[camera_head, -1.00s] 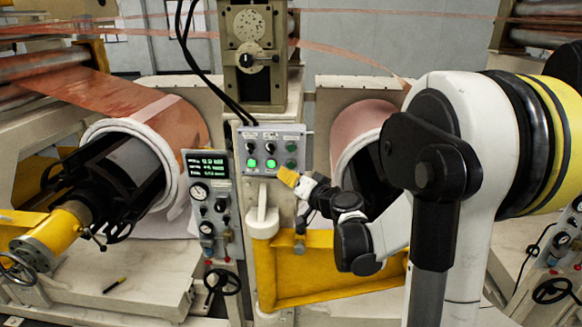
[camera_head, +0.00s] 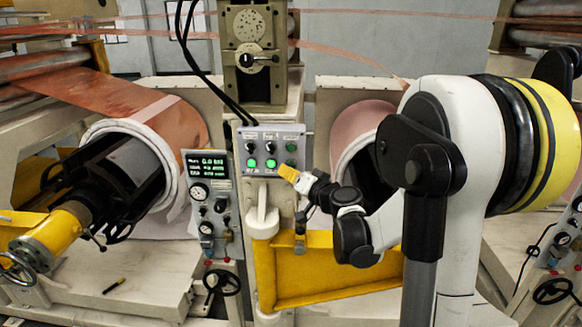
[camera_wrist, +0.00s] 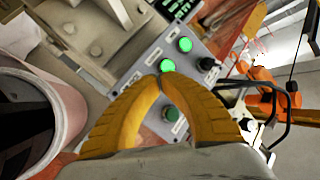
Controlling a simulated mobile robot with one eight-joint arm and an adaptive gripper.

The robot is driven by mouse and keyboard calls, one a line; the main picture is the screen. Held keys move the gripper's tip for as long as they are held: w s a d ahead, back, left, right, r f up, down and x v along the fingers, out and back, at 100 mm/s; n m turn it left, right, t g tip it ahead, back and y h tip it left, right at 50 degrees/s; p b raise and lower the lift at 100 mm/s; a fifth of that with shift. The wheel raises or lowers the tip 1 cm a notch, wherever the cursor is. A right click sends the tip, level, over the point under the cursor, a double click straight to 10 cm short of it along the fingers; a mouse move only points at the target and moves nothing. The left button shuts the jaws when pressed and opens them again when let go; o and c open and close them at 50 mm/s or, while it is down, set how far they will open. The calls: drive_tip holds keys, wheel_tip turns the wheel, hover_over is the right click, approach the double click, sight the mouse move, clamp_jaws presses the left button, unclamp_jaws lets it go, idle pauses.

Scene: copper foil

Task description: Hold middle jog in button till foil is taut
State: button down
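The grey control panel (camera_head: 270,140) on the central column carries black knobs and green buttons. Two buttons in its lower row are lit: a left one (camera_head: 252,163) and a middle one (camera_head: 271,163). Lit buttons also show in the wrist view (camera_wrist: 168,65). My gripper (camera_head: 284,171) is at the panel's lower right, its yellow fingers shut with tips together. In the wrist view the fingertips (camera_wrist: 158,80) overlap the panel close beside a lit button; contact cannot be told. A dark green button (camera_wrist: 170,113) shows between the fingers. The copper foil (camera_head: 345,52) runs from the column to the right coil.
A gauge panel with a lit display (camera_head: 208,164) stands left of the column. A large foil coil on a black mandrel (camera_head: 115,165) is at left; another coil (camera_head: 355,130) is behind my arm. A yellow bracket (camera_head: 320,290) lies below the gripper.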

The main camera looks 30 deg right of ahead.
drive_tip(key=shift+w, duration=0.1)
idle(0.7)
drive_tip(key=shift+w+d, duration=0.25)
drive_tip(key=shift+w+d+b, duration=0.25)
drive_tip(key=shift+w+b, duration=0.05)
drive_tip(key=shift+w, duration=0.1)
idle(0.8)
drive_tip(key=shift+s+a, duration=0.1)
drive_tip(key=shift+s, duration=0.05)
idle(1.5)
drive_tip(key=shift+s+a, duration=0.4)
drive_tip(key=shift+s, duration=0.2)
drive_tip(key=shift+s+a, duration=0.7)
drive_tip(key=shift+s, duration=0.35)
drive_tip(key=shift+s+a, duration=0.7)
drive_tip(key=shift+s, duration=0.35)
